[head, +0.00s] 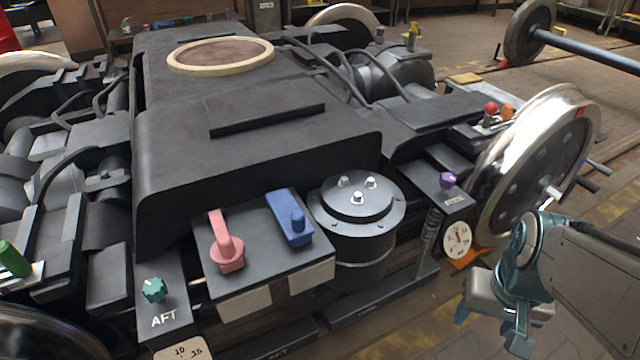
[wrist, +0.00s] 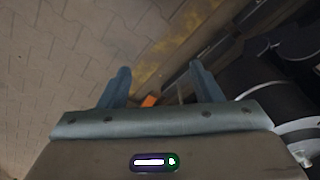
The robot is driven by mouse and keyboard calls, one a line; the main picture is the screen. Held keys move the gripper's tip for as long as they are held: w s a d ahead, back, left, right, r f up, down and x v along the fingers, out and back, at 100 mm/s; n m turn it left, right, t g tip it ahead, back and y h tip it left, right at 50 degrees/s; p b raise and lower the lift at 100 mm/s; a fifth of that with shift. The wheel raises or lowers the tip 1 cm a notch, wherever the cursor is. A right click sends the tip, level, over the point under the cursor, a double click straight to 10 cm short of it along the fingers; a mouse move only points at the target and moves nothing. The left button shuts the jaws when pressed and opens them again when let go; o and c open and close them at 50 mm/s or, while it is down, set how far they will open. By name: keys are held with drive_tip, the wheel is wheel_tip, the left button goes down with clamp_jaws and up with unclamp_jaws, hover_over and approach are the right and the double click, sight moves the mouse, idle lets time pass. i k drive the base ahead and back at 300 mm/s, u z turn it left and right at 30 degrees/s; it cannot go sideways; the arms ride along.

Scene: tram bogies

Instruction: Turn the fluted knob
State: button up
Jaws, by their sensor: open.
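A teal knob (head: 153,290) with a lobed, fluted-looking rim sits on a dark plate marked AFT, at the lower left of the head view. A smaller purple knob (head: 447,180) sits on a dark box at the right; its rim is too small to tell whether it is fluted. My gripper (head: 490,328) hangs at the lower right, beyond the bogie's edge and far from the teal knob. In the wrist view my gripper (wrist: 160,72) has its two fingers apart with nothing between them, over the paved floor. Neither knob is recognisable in the wrist view.
A pink lever (head: 226,245) and a blue lever (head: 289,218) stand on a raised box beside the teal knob. A bolted round drum (head: 357,210), a dial gauge (head: 457,239) and a large wheel (head: 535,160) lie further right. An orange piece (wrist: 149,101) shows below the gripper.

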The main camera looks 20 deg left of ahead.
sight(155, 289)
drive_tip(key=u, duration=2.35)
